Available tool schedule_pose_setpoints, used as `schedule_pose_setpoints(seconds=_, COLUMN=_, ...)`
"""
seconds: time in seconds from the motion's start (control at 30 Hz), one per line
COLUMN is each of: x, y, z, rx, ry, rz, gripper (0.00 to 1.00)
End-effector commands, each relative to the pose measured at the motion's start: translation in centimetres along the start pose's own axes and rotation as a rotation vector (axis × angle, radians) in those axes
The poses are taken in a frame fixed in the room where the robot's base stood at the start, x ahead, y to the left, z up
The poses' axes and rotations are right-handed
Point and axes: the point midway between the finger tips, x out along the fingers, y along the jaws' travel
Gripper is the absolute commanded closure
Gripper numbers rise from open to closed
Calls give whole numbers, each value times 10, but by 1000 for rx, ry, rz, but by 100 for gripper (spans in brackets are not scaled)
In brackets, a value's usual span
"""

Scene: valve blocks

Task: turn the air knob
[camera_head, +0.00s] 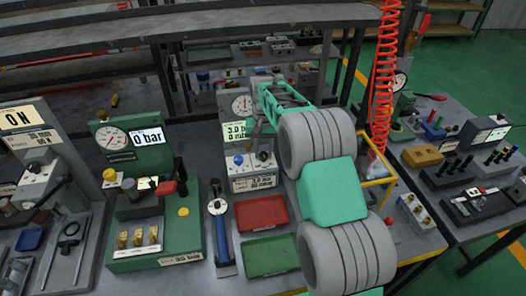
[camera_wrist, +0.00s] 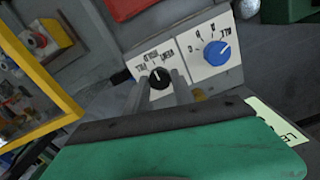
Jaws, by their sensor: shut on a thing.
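A grey block with a gauge (camera_head: 241,105) and a lit display stands in the middle of the bench. Its white front plates carry a blue knob (camera_head: 238,161) and a black knob (camera_wrist: 158,77). The blue knob also shows in the wrist view (camera_wrist: 216,52). In the head view my arm partly hides this side of the block.
A red tray (camera_head: 264,213) and a green tray (camera_head: 270,256) lie in front of the block. A blue-handled tool (camera_head: 222,232) lies left of them. A green gauge block (camera_head: 150,235) stands further left. A yellow frame (camera_head: 388,180) and a red coiled hose (camera_head: 384,75) are right of my arm.

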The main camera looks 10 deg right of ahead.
Motion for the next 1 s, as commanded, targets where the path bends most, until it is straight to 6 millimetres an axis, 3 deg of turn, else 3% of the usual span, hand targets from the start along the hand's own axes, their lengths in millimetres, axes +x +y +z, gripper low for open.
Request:
schedule_pose_setpoints(seconds=0.03, x=-1, y=0, z=0, rx=-1, ry=2, rz=0, gripper=100)
schedule_pose_setpoints(seconds=0.07, x=-1, y=0, z=0, rx=-1, ry=2, rz=0, gripper=69)
schedule_pose_setpoints(seconds=0.3, x=0, y=0, z=0, rx=-1, ry=1, rz=0, gripper=50)
schedule_pose_setpoints(seconds=0.67, x=-8, y=0, z=-1, rx=-1, ry=2, rz=-1, gripper=48)
schedule_pose_setpoints(seconds=1.0, x=-70, y=0, z=-1, rx=-1, ry=2, rz=0, gripper=48)
